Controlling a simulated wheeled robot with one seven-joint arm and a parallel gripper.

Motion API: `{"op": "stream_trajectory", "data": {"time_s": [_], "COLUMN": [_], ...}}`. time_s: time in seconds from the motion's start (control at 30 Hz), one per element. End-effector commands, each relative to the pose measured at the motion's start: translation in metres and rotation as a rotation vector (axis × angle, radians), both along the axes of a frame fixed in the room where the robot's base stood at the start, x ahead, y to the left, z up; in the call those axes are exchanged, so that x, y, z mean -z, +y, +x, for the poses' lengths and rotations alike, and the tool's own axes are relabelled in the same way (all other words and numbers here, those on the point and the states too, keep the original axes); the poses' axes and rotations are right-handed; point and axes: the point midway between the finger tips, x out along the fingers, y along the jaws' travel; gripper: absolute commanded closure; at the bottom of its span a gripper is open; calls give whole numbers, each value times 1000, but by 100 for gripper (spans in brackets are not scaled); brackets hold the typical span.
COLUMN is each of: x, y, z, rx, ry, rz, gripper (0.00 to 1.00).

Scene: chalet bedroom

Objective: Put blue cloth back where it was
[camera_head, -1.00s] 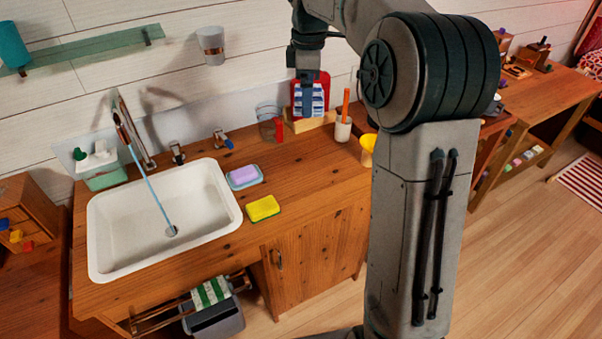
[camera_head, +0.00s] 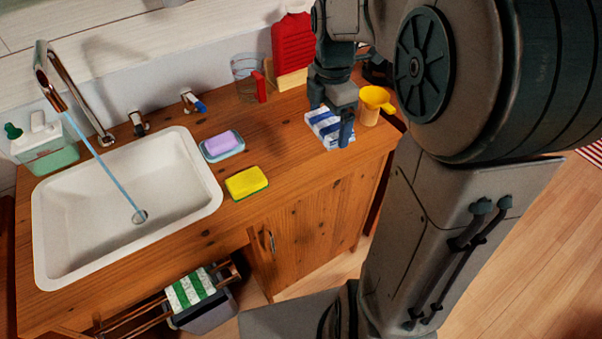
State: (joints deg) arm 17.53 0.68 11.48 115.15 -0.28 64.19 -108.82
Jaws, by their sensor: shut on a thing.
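The blue cloth (camera_head: 318,121), with blue and white stripes, is at the right end of the wooden counter, beside the yellow cup. My gripper (camera_head: 332,122) points down and is shut on the cloth, hiding part of it. I cannot tell whether the cloth touches the counter top or hangs just above it. A wooden towel rail (camera_head: 140,316) sticks out at the front below the sink. A green and white striped cloth (camera_head: 191,288) hangs over it, with bare rail to its left.
The white sink (camera_head: 70,262) has running water. A soap dish (camera_head: 222,148), yellow sponge (camera_head: 247,183), glass (camera_head: 247,76), red object (camera_head: 294,45) and yellow cup (camera_head: 373,104) stand on the counter (camera_head: 290,140). A grey bin (camera_head: 213,312) stands under the rail.

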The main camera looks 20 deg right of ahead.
Motion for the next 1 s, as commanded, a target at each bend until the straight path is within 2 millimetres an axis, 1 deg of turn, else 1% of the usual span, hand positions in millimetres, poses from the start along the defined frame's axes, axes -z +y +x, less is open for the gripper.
{"op": "stream_trajectory", "data": {"time_s": [0.03,0.1,0.23,0.33,0.47,0.8,0.9,1.0], "x": [21,33,46,52,64,101,109,114], "y": [-3,-6,-8,-6,3,30,36,39], "z": [-12,-22,-34,-31,-13,44,57,65], "rx": [-20,-49,-81,-91,-94,-93,-91,-90], "ry": [1,-1,-1,0,3,1,1,0], "rz": [0,1,2,3,4,4,4,3], "gripper": [32,32,32,32,32,32,32,32]}}
